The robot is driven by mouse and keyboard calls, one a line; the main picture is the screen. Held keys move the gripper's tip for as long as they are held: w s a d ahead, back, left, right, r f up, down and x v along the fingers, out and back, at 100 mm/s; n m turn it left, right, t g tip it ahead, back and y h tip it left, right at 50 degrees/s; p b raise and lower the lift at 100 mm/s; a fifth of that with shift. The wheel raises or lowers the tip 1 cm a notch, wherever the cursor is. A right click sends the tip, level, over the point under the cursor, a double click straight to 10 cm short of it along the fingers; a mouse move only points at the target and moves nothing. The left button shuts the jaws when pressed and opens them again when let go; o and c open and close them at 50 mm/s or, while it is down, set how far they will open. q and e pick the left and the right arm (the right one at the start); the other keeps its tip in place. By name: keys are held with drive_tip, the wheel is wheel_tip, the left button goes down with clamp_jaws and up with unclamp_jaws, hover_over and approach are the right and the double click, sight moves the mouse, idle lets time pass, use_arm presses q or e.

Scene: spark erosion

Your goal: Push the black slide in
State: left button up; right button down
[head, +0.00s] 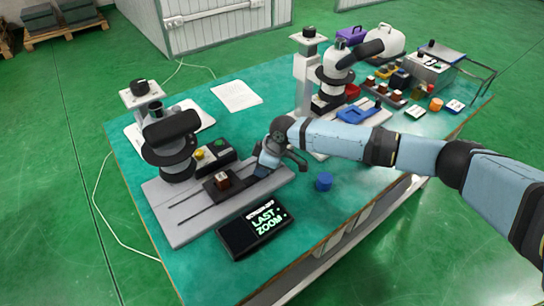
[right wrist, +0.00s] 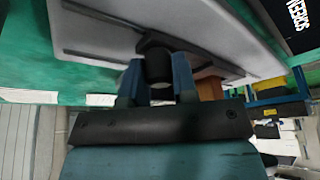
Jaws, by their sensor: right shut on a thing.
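The black slide (head: 213,190) sits on a grey base plate (head: 180,222) with long grooves, and a brown block with a light top (head: 222,180) stands on it. My right gripper (head: 262,170) is low over the plate, just right of the block. In the right wrist view, the two blue fingers of my right gripper (right wrist: 157,82) are shut on a black round knob (right wrist: 158,66) in front of the slide's dark body (right wrist: 205,69). The exact contact is dark and partly hidden. My left gripper does not show.
A microscope-like device (head: 172,140) stands behind the plate, beside a box with yellow and green buttons (head: 210,154). A black screen (head: 256,226) lies in front. A blue cylinder (head: 324,181) stands right of the plate. A second device (head: 334,75) is farther back.

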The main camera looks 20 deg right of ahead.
sight(227, 190)
drive_tip(key=s+a+p, duration=0.1)
drive_tip(key=a, duration=0.2)
drive_tip(key=s+a+p, duration=0.1)
drive_tip(key=a, duration=0.2)
drive_tip(key=s+a+p, duration=0.1)
drive_tip(key=a, duration=0.2)
drive_tip(key=shift+s+r, duration=0.1)
drive_tip(key=shift+s+a+p, duration=0.2)
drive_tip(key=shift+a+p, duration=0.1)
drive_tip(key=shift+a, duration=0.2)
drive_tip(key=shift+s+a, duration=0.1)
drive_tip(key=c, duration=0.9)
unclamp_jaws()
drive_tip(key=shift+a, duration=0.1)
drive_tip(key=shift+d+r, duration=0.2)
drive_tip(key=shift+r, duration=0.05)
drive_tip(key=v, duration=1.3)
